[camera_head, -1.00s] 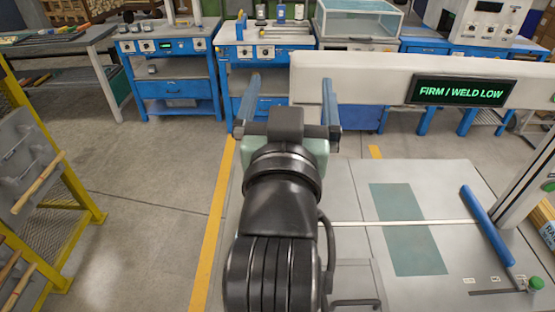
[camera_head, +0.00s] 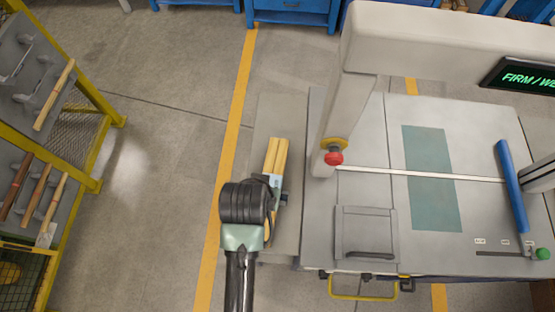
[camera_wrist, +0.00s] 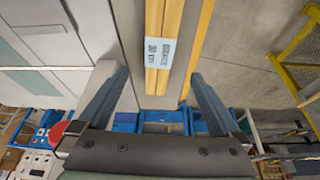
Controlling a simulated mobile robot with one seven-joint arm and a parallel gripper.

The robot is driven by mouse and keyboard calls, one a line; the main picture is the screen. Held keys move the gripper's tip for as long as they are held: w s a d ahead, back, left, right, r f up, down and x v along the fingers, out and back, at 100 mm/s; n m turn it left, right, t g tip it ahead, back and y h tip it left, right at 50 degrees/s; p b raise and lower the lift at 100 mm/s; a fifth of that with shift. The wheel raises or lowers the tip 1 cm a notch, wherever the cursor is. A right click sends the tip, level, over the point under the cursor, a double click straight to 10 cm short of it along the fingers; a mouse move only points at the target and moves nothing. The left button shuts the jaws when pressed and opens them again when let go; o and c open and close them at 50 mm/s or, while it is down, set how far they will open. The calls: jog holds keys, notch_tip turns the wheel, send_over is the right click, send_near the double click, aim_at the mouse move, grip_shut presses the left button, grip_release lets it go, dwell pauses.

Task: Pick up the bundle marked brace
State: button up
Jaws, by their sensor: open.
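A bundle of yellow wooden strips (camera_head: 276,155) with a pale label lies on a narrow grey surface left of the machine table in the head view. In the wrist view the bundle (camera_wrist: 154,22) runs down from the top edge, and its label (camera_wrist: 159,52) faces the camera, turned over and too small to read surely. My gripper (camera_wrist: 160,75) is open, its two fingers apart on either side of the bundle in the picture. I cannot tell whether the fingertips reach down beside it. In the head view my gripper (camera_head: 276,186) is at the bundle's near end, partly hidden by my wrist.
The machine table (camera_head: 385,125) stands close on the right, with a white post, a red button (camera_head: 333,158) and an overhead beam (camera_head: 440,40). A yellow rack (camera_head: 100,90) with handled tools stands at the left. Open floor (camera_head: 170,150) lies between.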

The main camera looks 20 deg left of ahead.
jog(key=shift+p+x, duration=0.45)
jog(key=shift+x, duration=5.95)
jog(key=shift+w+r, duration=0.1)
grip_shut()
jog(key=shift+w, duration=0.1)
